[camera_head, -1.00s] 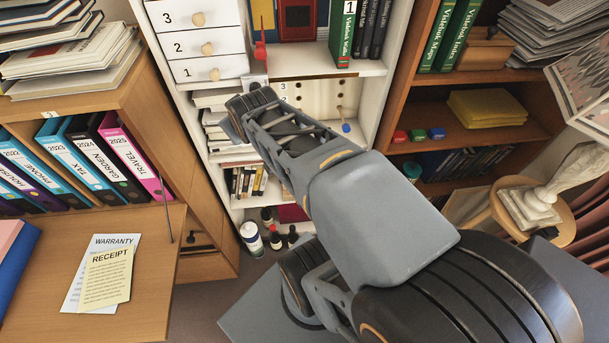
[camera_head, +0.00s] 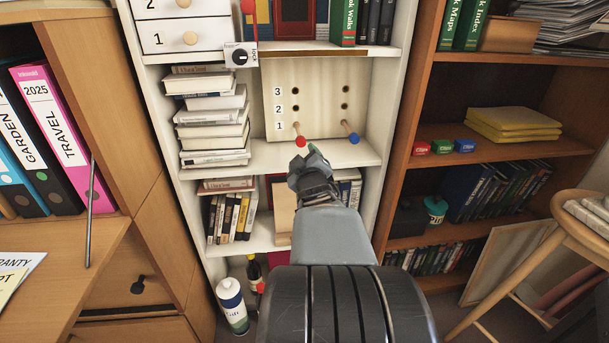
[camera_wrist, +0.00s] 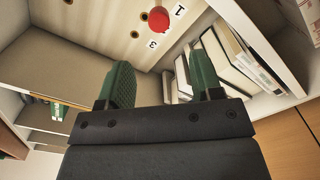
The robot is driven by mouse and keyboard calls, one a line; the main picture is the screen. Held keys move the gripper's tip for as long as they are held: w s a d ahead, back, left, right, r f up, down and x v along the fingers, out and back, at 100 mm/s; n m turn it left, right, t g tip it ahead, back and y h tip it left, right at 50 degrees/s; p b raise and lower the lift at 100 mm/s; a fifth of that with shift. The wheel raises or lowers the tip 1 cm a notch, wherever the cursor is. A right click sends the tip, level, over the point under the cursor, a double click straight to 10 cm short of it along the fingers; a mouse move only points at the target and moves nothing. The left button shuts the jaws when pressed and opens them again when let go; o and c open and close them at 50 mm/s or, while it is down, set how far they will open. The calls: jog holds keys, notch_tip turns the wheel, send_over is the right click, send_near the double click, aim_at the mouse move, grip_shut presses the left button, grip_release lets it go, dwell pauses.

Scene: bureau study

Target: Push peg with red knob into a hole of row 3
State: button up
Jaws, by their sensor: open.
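The pale peg board (camera_head: 323,105) stands at the back of a white shelf, with two columns of holes and rows labelled 3, 2, 1 from top to bottom. The peg with red knob (camera_head: 300,141) sticks out of the left column at row 1. A peg with blue knob (camera_head: 353,138) sticks out of the right column at row 1. The row 3 holes (camera_head: 295,91) look empty. My gripper (camera_head: 308,160) is just below and in front of the red knob. In the wrist view my green fingers (camera_wrist: 160,82) are apart and empty, with the red knob (camera_wrist: 159,20) beyond them.
Stacked books (camera_head: 212,125) stand left of the board on the same shelf. A dial box marked lock (camera_head: 240,55) hangs above at the left. The shelf front edge (camera_head: 270,165) lies below the board. Space right of the blue peg is narrow.

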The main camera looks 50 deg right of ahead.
aim_at(301, 143)
jog(key=x, duration=0.7)
jog(key=shift+w+d+f, duration=0.2)
jog(key=shift+d, duration=0.1)
jog(key=shift+b+x, duration=0.3)
jog(key=shift+x, duration=1.35)
jog(key=shift+r, duration=0.1)
jog(key=c, duration=1)
jog(key=shift+s, duration=0.1)
